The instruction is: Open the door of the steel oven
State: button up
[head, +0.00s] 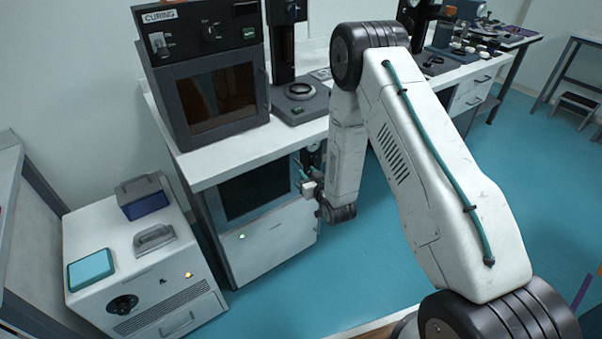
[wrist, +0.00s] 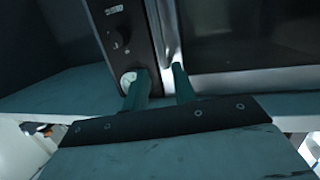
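The steel oven (head: 262,248) sits under the white bench in the head view, with a dark window in its front. Its door looks closed. In the wrist view the dark window (wrist: 240,35) is on the right, and a bright upright bar (wrist: 170,30), apparently the door handle, runs beside it. My gripper (head: 304,181) is at the right side of the oven front. In the wrist view my gripper (wrist: 159,75) has its two fingers apart, with tips by the lower visible end of the bar. I cannot tell whether they touch it.
A black curing oven (head: 215,95) and a dark stand (head: 300,100) are on the bench (head: 225,160) above. A white cabinet (head: 150,262) with a blue box stands at the left. A dark knob panel (wrist: 118,35) adjoins the bar. Blue floor is clear to the right.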

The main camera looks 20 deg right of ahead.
notch_tip(320, 180, down, 3)
jog(key=s+t, duration=0.2)
jog(key=shift+y, duration=0.3)
jog(key=w, duration=0.4)
jog(key=w+a, duration=0.1)
jog(key=w, duration=0.2)
jog(key=shift+a+f, duration=0.1)
jog(key=shift+f, duration=0.1)
grip_shut()
